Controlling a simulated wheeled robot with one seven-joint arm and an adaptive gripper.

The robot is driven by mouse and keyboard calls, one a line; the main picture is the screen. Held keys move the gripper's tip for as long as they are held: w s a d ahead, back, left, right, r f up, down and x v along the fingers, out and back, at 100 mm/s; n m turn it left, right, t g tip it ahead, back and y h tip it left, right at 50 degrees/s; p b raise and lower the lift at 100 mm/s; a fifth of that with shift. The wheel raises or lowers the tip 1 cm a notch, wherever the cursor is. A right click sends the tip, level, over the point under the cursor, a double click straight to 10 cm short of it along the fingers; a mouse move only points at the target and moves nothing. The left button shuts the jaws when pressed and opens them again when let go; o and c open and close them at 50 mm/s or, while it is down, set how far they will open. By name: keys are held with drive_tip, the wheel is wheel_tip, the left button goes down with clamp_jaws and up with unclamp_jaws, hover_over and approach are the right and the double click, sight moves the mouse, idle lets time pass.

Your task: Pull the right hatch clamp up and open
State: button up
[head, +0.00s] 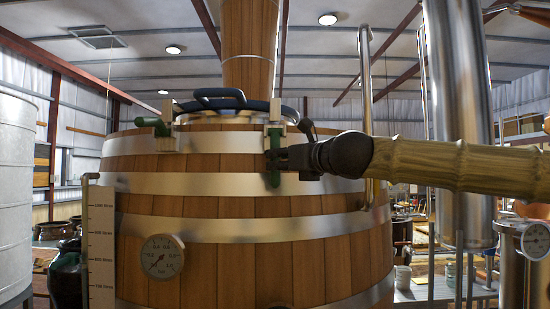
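The right hatch clamp (274,178) is a green lever with a pale bracket on the upper right rim of the wooden vat. Its lever hangs down roughly vertical against the metal band. My gripper (274,155) is dark and reaches in from the right at the lever's middle. Its fingertips overlap the lever, which shows above and below them. At this size I cannot tell whether the fingers are closed on it or only beside it. The left hatch clamp (155,126) is also green, and its lever sticks out to the left. The hatch (222,117) is between the clamps.
The wooden vat (220,200) has metal bands and a round gauge (162,256). A dark blue handle ring (220,101) lies over the hatch. A steel column (459,100) stands farther right.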

drive_tip(key=shift+x, duration=1.3)
drive_tip(key=shift+s+a, duration=0.1)
clamp_jaws()
